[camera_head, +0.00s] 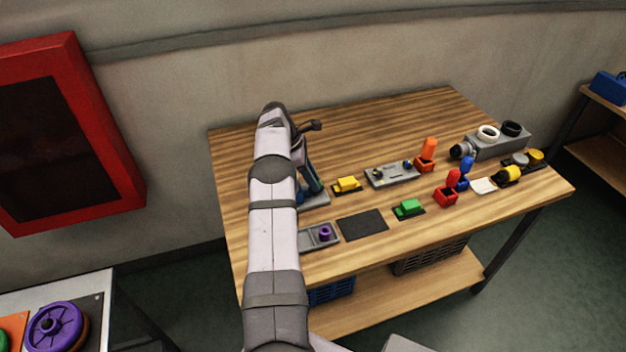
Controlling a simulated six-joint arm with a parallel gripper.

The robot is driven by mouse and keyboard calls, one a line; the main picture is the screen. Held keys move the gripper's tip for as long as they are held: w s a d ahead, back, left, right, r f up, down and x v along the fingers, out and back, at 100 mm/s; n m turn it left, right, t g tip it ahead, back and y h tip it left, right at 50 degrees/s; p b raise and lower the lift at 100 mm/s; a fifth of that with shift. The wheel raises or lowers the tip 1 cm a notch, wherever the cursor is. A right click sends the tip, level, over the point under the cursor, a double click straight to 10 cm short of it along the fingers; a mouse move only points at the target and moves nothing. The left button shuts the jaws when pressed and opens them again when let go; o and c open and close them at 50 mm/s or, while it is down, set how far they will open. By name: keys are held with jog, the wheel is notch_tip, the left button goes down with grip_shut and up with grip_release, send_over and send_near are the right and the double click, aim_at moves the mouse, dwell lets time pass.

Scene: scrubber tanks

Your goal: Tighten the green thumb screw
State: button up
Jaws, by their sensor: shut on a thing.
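I cannot pick out a green thumb screw for certain. My arm stands upright in front of the left part of the workbench (440,116) and hides what lies behind it. My gripper cannot be made out; it seems to be behind my own arm. A dark upright device (312,178) with a grey base shows just right of my arm, partly covered by it. A grey plate (391,175) with small knobs lies near the bench's middle; the knobs are too small to read. A green block (409,206) sits on a dark base near the front edge.
A yellow block (347,184), a black mat (362,224), a grey tray with a purple ring (325,233), red and orange holders (446,194) and a grey pump-like unit (497,144) crowd the bench. The back middle is clear. A red-framed cabinet (118,150) hangs left.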

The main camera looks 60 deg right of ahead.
jog(key=shift+w+d+r+m, duration=0.1)
jog(key=shift+r+m, duration=0.05)
jog(key=shift+m, duration=0.35)
dwell(0.3)
jog(key=o, duration=1.1)
jog(key=shift+w+r+b, duration=0.2)
jog(key=shift+r+b, duration=0.1)
jog(key=shift+r, duration=0.1)
jog(key=p+v, duration=0.6)
jog(key=p, duration=0.1)
jog(key=shift+r, duration=0.3)
